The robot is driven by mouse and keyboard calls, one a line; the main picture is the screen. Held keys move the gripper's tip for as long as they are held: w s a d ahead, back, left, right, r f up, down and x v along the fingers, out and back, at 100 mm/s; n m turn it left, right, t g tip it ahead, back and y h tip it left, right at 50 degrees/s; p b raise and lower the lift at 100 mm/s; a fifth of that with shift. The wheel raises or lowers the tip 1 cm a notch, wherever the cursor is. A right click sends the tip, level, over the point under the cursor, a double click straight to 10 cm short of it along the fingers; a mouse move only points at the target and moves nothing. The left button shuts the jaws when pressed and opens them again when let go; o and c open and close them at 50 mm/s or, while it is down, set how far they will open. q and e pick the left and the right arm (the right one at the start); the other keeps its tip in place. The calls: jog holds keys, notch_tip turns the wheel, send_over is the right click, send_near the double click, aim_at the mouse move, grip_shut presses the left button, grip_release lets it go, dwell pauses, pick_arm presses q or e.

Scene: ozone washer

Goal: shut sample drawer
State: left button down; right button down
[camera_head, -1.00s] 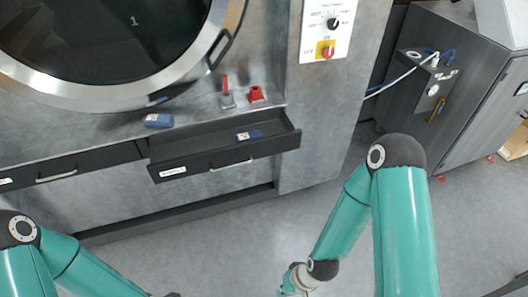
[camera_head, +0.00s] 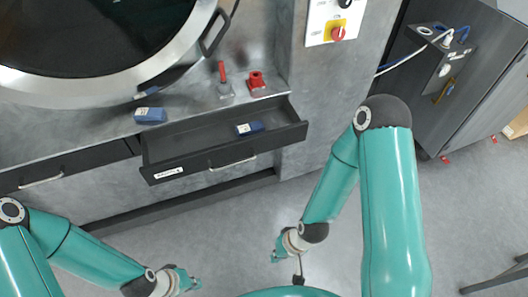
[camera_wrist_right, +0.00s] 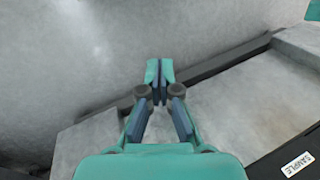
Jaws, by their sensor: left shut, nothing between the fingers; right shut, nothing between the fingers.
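The sample drawer (camera_head: 160,149) is a shallow black drawer, pulled out under the ledge of the grey machine in the head view. My left gripper (camera_head: 194,283) is shut and empty, low in the head view, apart from the drawer. My right gripper (camera_head: 277,257) is shut and empty, below and apart from the drawer; its closed fingers (camera_wrist_right: 160,72) show in the wrist view.
A blue block (camera_head: 150,115), a red-handled lever (camera_head: 222,75) and a red part (camera_head: 256,82) sit on the ledge above. A shut drawer (camera_head: 70,162) lies to the left. A dark cabinet (camera_head: 475,90) stands at the right. The floor before the machine is clear.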

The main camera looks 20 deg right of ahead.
jog(key=w+d+f+m+t+b, duration=0.2)
jog(key=w+t+b, duration=0.2)
jog(key=w+b, duration=0.45)
jog(key=m+t+h+b, duration=0.3)
jog(key=m+t+b, duration=1)
jog(key=b, duration=1.7)
send_near(264, 146)
jog(key=s, duration=0.7)
jog(key=w, duration=0.7)
jog(key=w+p, duration=0.1)
jog(key=w, duration=0.6)
jog(key=shift+w+a, duration=0.1)
jog(key=shift+a, duration=0.15)
